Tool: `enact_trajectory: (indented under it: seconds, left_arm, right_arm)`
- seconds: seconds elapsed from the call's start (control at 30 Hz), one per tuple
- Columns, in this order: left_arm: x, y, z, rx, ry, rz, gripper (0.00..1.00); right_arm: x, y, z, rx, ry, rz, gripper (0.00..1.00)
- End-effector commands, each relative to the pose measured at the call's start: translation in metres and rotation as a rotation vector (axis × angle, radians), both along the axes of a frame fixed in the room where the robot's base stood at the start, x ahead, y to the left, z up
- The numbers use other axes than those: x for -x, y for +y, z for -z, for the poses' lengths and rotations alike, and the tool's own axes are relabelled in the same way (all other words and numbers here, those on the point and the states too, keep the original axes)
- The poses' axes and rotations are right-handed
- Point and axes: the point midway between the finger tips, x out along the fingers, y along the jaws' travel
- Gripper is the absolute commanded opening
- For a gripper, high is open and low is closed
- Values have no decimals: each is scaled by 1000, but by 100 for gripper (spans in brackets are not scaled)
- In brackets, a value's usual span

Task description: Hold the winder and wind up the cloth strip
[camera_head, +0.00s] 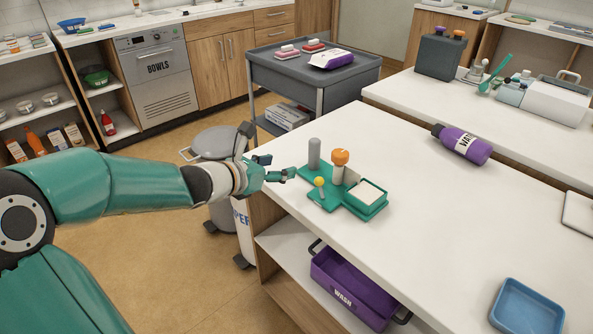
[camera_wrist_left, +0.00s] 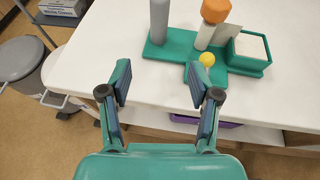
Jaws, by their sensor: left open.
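The winder's teal base (camera_head: 324,205) sits on the white table near its left edge. A grey post (camera_head: 314,153) stands upright on it, with an orange-topped white roller (camera_head: 340,158) to its right. A yellow ball knob (camera_head: 320,181) is at the front; it also shows in the wrist view (camera_wrist_left: 207,59). A square teal tray (camera_head: 378,208) joins the base and holds a flat white piece (camera_wrist_left: 250,46), perhaps the cloth strip. My left gripper (camera_head: 277,167) is open and empty, left of the winder and apart from it. In the wrist view its fingers (camera_wrist_left: 159,84) are spread wide. My right gripper is out of view.
A purple bottle (camera_head: 461,144) lies on the table behind right, and a blue tray (camera_head: 527,306) is at the front right. A purple wash bin (camera_head: 350,285) is on the shelf below. A grey bin (camera_head: 216,143) stands beyond my gripper. The middle tabletop is clear.

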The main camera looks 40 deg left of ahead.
Motion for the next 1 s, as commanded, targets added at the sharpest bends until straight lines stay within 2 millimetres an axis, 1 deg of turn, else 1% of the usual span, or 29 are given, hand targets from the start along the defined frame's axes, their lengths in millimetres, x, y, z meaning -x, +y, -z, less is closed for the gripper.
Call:
enact_trajectory:
  seconds: [0.17, 0.27, 0.5, 0.7, 0.8, 1.0]
  left_arm:
    - [-15, 4, 9, 3, 0, -6, 62]
    - [-29, 6, 16, 2, 2, -8, 62]
    - [-71, 10, 35, 1, 4, -11, 62]
    - [-106, 13, 49, 0, 4, -13, 62]
    - [-121, 15, 55, 0, 5, -14, 62]
    - [-139, 16, 62, -1, 5, -16, 62]
  right_arm:
    - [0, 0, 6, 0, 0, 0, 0]
    - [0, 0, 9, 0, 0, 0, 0]
    - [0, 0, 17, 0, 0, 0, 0]
    - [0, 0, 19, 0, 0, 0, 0]
    - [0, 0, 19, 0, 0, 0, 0]
    - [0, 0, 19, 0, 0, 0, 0]
